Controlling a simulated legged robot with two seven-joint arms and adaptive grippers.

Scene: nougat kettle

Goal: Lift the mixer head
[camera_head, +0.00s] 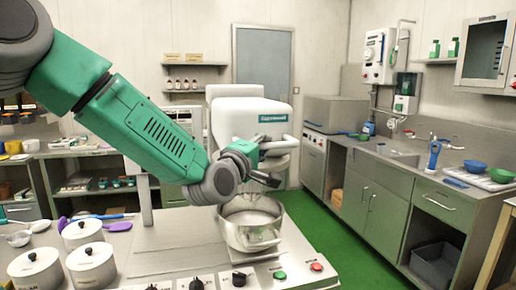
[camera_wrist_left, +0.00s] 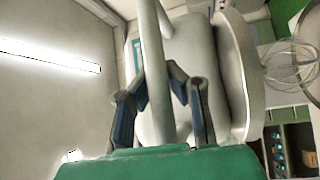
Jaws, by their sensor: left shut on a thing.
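The white mixer head (camera_head: 235,120) with a green label stands in the middle of the head view, above the steel bowl (camera_head: 250,232). My left gripper (camera_head: 262,166) is in front of the mixer head and hides part of it. In the left wrist view the two fingers of my left gripper (camera_wrist_left: 160,98) are closed around a pale bar-like handle (camera_wrist_left: 153,45) that runs along the mixer head (camera_wrist_left: 185,60). A wire whisk (camera_wrist_left: 290,65) shows beside the head in the left wrist view. My right gripper is in neither view.
Several lidded white pots (camera_head: 92,265) stand at the left front, near purple utensils (camera_head: 118,226). Knobs, a green button (camera_head: 280,275) and a red button (camera_head: 316,267) line the front of the steel worktop. A sink counter (camera_head: 385,155) stands at the right, across green floor.

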